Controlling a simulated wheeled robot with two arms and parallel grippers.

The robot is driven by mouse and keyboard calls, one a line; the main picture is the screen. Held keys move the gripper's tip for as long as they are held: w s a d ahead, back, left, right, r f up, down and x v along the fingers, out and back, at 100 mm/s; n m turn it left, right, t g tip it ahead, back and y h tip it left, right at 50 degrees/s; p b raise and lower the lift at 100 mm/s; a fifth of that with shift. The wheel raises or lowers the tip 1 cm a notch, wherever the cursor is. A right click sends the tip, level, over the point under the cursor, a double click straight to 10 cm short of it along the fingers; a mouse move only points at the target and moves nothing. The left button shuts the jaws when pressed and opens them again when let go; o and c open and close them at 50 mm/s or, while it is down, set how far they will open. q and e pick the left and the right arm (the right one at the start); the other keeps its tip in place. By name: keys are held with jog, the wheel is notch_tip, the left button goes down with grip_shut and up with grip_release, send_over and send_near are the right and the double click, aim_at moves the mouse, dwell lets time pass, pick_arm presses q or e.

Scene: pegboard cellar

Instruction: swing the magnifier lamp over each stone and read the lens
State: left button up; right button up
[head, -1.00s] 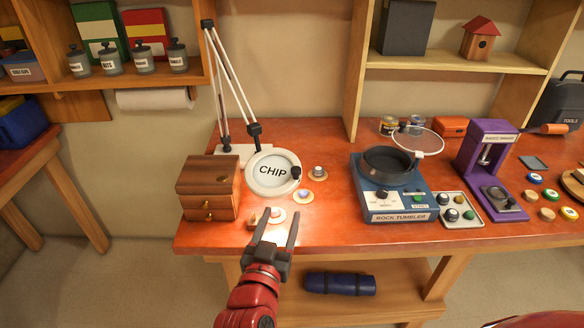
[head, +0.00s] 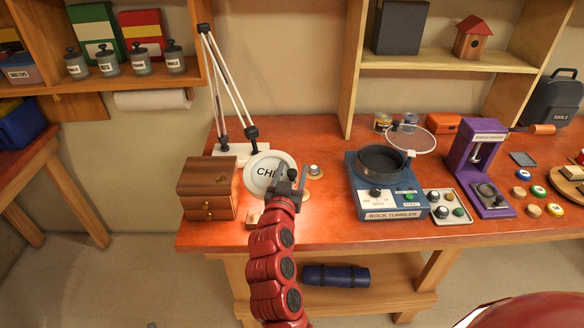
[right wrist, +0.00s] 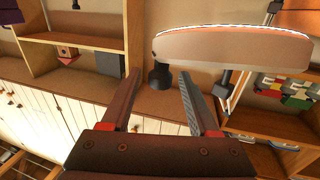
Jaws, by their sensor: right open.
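The magnifier lamp (head: 226,82) stands at the back left of the bench, its round white head (head: 253,185) low over the front. Its lens (head: 265,173) shows "CH"; my gripper covers the rest. My right gripper (head: 292,172) is open at the head's right edge. In the right wrist view the black knob (right wrist: 160,76) on the lamp head (right wrist: 235,48) appears between the fingertips; contact cannot be told. One stone (head: 314,168) sits on a round disc right of the lens. Another disc (head: 305,195) is partly hidden by my gripper. My left gripper is out of view.
A wooden drawer box (head: 207,188) stands close left of the lens. The blue rock tumbler (head: 388,205) stands to the right, then a tray of stones (head: 448,208) and a purple press (head: 480,160). Bare bench lies between the discs and the tumbler.

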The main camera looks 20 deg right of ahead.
jog(key=shift+c, duration=0.2)
grip_shut()
dwell(1.3)
